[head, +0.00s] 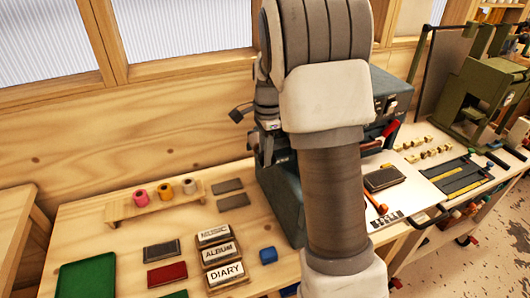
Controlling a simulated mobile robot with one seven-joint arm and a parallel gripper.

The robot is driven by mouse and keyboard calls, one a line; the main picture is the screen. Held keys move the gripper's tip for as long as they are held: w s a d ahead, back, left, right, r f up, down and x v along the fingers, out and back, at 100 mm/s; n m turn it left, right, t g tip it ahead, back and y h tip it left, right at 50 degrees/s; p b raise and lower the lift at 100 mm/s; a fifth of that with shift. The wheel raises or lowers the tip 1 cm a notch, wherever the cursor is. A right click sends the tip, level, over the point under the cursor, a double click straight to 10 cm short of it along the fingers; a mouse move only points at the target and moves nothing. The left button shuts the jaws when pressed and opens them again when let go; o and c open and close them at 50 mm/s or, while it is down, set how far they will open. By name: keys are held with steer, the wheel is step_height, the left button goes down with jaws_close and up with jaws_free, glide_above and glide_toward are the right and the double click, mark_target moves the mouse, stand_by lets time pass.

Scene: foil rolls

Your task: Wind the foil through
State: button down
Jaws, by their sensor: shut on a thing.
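A blue-grey machine (281,200) stands on the bench, largely hidden behind my raised arm. Small dark parts stick out at its upper left, too small to make out. My gripper and whatever it holds cannot be made out, as my arm blocks the view. Any foil path on the machine is hidden.
Title blocks marked ALBUM (219,251) and DIARY (226,273), a blue block (268,255), dark and red covers and a green tray (86,277) lie on the bench. An orange-handled tool (376,200) lies right of my arm. A green press (478,98) stands at far right.

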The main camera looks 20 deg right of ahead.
steer(key=y, duration=0.2)
steer(key=d+y+p, duration=0.1)
steer(key=y, duration=0.1)
steer(key=shift+a, duration=0.1)
stand_by(0.3)
steer(key=c, duration=0.6)
jaws_free()
steer(key=shift+c, duration=0.2)
steer(key=shift+r, duration=0.1)
steer(key=r+p, duration=0.4)
steer(key=r, duration=0.1)
steer(key=shift+s+d, duration=0.15)
steer(key=shift+d, duration=0.05)
steer(key=s+d+r+p, duration=0.2)
steer(key=s+d+r, duration=0.4)
steer(key=s+d, duration=0.1)
steer(key=shift+s+d+p, duration=0.25)
steer(key=shift+d+p, duration=0.15)
steer(key=shift+d, duration=0.3)
